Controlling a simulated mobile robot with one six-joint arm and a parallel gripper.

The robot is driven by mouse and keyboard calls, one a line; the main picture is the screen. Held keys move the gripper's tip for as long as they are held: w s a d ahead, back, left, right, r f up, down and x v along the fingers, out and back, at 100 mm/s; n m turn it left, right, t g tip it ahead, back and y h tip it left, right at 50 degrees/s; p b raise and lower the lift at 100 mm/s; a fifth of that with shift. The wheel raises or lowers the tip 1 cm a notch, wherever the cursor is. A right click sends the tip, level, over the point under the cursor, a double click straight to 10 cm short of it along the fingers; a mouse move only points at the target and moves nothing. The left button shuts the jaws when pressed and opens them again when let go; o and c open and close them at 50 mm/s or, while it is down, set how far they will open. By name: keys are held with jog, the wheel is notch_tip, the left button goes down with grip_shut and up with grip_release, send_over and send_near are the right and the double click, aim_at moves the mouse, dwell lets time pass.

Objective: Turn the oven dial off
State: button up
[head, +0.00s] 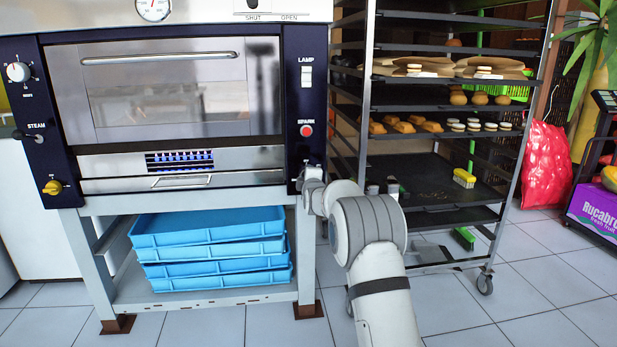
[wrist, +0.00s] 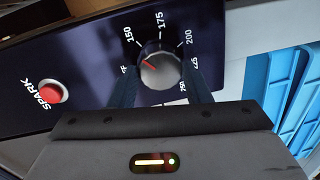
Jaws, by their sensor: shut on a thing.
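The oven dial (wrist: 162,72) is a round dark knob with a silvery rim on the dark blue panel (wrist: 85,62). Its red pointer mark points up and left in the wrist view, between the partly covered OFF mark and 150. My gripper (wrist: 160,82) is shut on the dial, with one dark finger on each side of it. In the head view my gripper (head: 306,178) is at the lower right of the oven front (head: 180,95), and the dial is hidden behind it. Blue flames (head: 180,159) show in the low window of the oven.
The red SPARK button (wrist: 51,91) is beside the dial. It also shows above my gripper in the head view. Blue crates (head: 210,250) are stacked under the oven. A wheeled rack (head: 366,110) with bakery trays stands close on the right.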

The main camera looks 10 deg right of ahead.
jog(key=n+h+p, duration=0.1)
jog(key=n+p, duration=0.6)
jog(key=n, duration=0.2)
jog(key=shift+a+f+n, duration=0.1)
jog(key=shift+a+n, duration=0.05)
jog(key=shift+n, duration=0.15)
jog(key=shift+f+t+p, duration=0.1)
jog(key=shift+t+p, duration=0.2)
jog(key=o, duration=1)
jog(key=shift+s, duration=0.15)
jog(key=shift+s+a+r+p, duration=0.15)
jog(key=shift+s+p, duration=0.35)
jog(key=shift+s, duration=1.4)
jog(key=shift+s+a+r+p, duration=0.1)
jog(key=shift+s+p, duration=0.35)
jog(key=shift+s, duration=1.4)
